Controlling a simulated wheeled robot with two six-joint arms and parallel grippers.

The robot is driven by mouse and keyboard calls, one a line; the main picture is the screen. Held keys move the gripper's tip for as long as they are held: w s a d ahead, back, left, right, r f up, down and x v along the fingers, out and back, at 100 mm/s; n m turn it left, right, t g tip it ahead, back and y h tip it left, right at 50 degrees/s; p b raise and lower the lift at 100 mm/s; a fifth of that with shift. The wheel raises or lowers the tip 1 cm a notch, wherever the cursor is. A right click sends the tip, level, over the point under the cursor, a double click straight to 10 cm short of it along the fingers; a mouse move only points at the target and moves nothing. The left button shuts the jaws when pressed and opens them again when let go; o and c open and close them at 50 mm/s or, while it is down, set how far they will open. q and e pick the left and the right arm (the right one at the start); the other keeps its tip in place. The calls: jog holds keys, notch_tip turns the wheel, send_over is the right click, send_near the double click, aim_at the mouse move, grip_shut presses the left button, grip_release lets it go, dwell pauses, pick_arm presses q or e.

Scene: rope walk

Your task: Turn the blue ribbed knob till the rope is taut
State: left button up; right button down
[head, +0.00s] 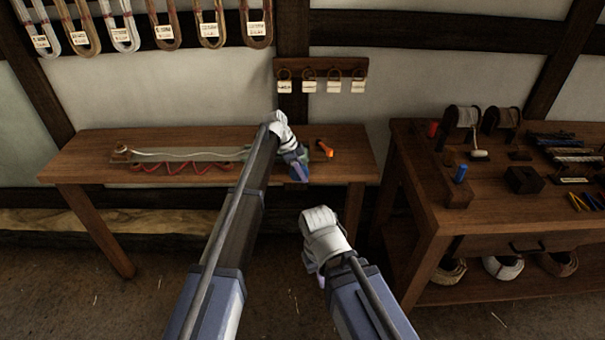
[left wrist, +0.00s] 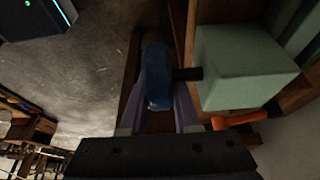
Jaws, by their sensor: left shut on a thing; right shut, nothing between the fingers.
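The blue ribbed knob (left wrist: 157,76) sits between the fingers of my left gripper (left wrist: 160,92) in the left wrist view. A dark shaft joins the knob to a pale green block (left wrist: 247,66). In the head view my left gripper (head: 299,170) is at the right part of the long bench, and it mostly hides the knob and block. A pale rope (head: 190,153) runs along the bench to the left, looking slightly curved; its right end is hidden behind my arm. My right gripper (head: 320,280) is shut and empty, in front of the bench and low.
An orange item (head: 325,149) lies on the bench (head: 345,167) just right of my left gripper. A red zigzag cord (head: 200,167) hangs below the rope. A second workbench (head: 425,170) with spools and tools stands at right. Tagged rope loops hang on the wall.

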pick_arm(q)
grip_shut()
jog(key=shift+y+p, duration=0.3)
jog(key=shift+y, duration=0.2)
jog(key=shift+d+f+y, duration=0.1)
jog(key=shift+f+y, duration=0.05)
jog(key=shift+y, duration=0.85)
jog(key=shift+f+y, duration=0.15)
jog(key=shift+y, duration=1.65)
